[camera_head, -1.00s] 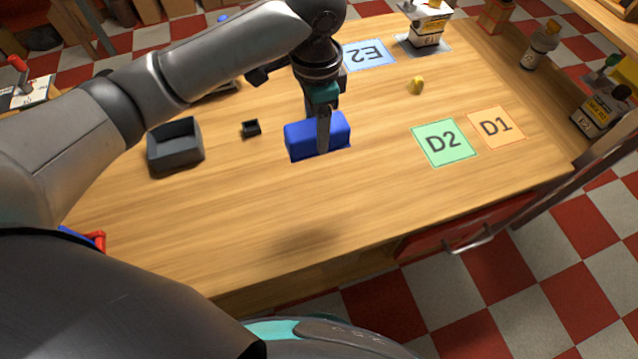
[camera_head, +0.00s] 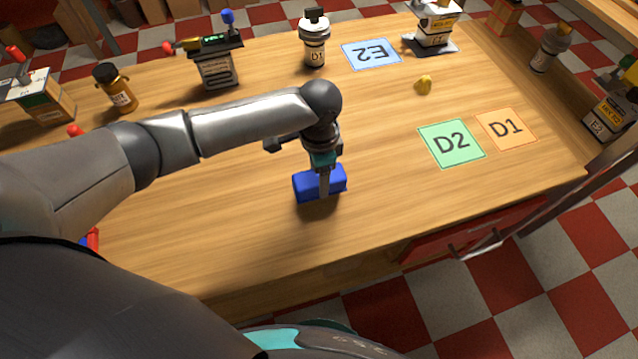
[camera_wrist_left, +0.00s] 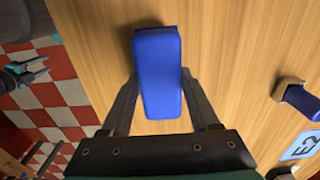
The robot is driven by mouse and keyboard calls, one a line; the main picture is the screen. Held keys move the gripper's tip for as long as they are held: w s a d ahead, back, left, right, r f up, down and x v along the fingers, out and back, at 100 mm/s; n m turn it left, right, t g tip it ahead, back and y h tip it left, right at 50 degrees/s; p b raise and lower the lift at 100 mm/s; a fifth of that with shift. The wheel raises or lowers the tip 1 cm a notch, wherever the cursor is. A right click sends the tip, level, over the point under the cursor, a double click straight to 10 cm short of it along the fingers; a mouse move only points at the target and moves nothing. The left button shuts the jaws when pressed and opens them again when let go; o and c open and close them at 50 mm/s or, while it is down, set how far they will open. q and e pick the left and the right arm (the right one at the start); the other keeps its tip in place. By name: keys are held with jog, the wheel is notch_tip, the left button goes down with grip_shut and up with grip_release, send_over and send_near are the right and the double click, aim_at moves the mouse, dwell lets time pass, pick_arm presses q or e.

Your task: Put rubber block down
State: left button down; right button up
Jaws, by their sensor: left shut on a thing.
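A blue rubber block (camera_head: 320,184) is between the fingers of my left gripper (camera_head: 323,188), over the front middle of the wooden table. The block lies level, with its shadow close below; I cannot tell whether it touches the wood. In the left wrist view the block (camera_wrist_left: 158,72) fills the space between the two dark fingers of the left gripper (camera_wrist_left: 160,100). My right gripper (camera_wrist_left: 38,70) shows small at the left of the left wrist view, over the floor, its fingers apart and empty.
Green D2 (camera_head: 451,143), orange D1 (camera_head: 506,129) and blue E2 (camera_head: 371,53) mats lie on the table (camera_head: 420,215). A yellow piece (camera_head: 423,85) lies between them. A D1 bottle (camera_head: 314,40), an amber bottle (camera_head: 115,88) and a dark device (camera_head: 216,62) stand at the back. Wood around the block is clear.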

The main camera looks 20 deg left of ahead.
pick_arm(q)
jog(key=shift+f+b, duration=0.35)
jog(key=shift+f, duration=1.25)
jog(key=shift+f, duration=0.2)
jog(key=shift+c, duration=0.6)
grip_release()
notch_tip(320, 180, up, 12)
jog(key=p, duration=0.3)
jog(key=shift+r, duration=0.25)
